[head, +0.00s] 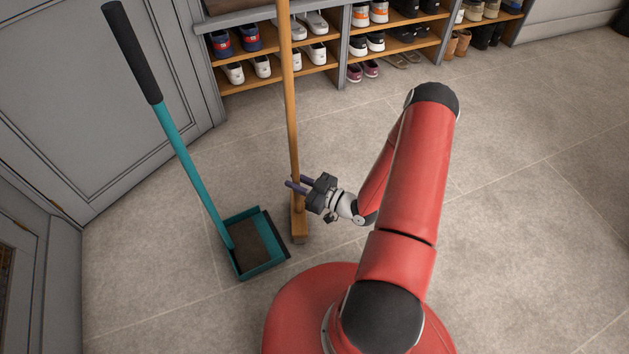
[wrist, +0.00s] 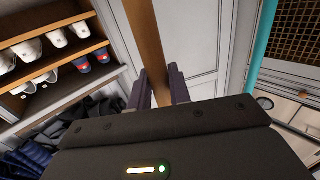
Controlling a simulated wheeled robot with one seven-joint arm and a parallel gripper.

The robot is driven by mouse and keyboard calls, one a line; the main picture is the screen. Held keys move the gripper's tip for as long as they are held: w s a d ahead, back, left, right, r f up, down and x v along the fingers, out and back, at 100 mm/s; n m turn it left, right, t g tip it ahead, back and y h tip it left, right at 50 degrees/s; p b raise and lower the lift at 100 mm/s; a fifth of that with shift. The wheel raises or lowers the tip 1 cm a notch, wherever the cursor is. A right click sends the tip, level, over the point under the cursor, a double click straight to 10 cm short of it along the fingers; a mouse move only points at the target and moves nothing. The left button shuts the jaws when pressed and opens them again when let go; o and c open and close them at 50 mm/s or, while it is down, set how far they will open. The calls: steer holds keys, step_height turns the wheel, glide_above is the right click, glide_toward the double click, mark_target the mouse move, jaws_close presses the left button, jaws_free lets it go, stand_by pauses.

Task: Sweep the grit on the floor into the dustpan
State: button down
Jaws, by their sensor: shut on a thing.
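My gripper (head: 298,186) is shut on the wooden handle of the broom (head: 290,110), low down near its head. In the wrist view the broom handle (wrist: 146,40) runs between the two fingers (wrist: 159,88). The broom stands nearly upright, its head (head: 299,226) at the floor just right of the dustpan. The teal dustpan (head: 264,268) lies on the floor, its long handle with a black grip (head: 133,50) leaning up to the left. A brown layer that looks like grit (head: 252,245) covers the pan's bottom. I see no clear grit on the open floor.
A shoe rack (head: 343,47) with several pairs of shoes stands along the back wall. A grey panelled door (head: 75,110) and a cabinet (head: 20,255) are on the left. The tiled floor (head: 530,230) to the right is clear.

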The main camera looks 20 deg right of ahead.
steer(key=n+g+y, duration=0.1)
steer(key=a+n+g+y+b, duration=0.1)
steer(key=g, duration=0.1)
steer(key=shift+a+f+n+y+b, duration=0.15)
steer(key=shift+n+y+b, duration=0.15)
steer(key=shift+n+y, duration=0.1)
steer(key=a+r+n+g+y, duration=0.1)
steer(key=a+n+g+y, duration=0.15)
steer(key=a, duration=0.55)
steer(key=shift+m+h, duration=0.35)
steer(key=shift+h, duration=0.1)
steer(key=shift+s+d+r+p, duration=0.15)
steer(key=shift+d+r+p, duration=0.3)
steer(key=shift+d+r, duration=0.55)
steer(key=shift+s+d+r+p, duration=0.1)
steer(key=shift+d+r+p, duration=0.35)
steer(key=shift+d+r, duration=0.5)
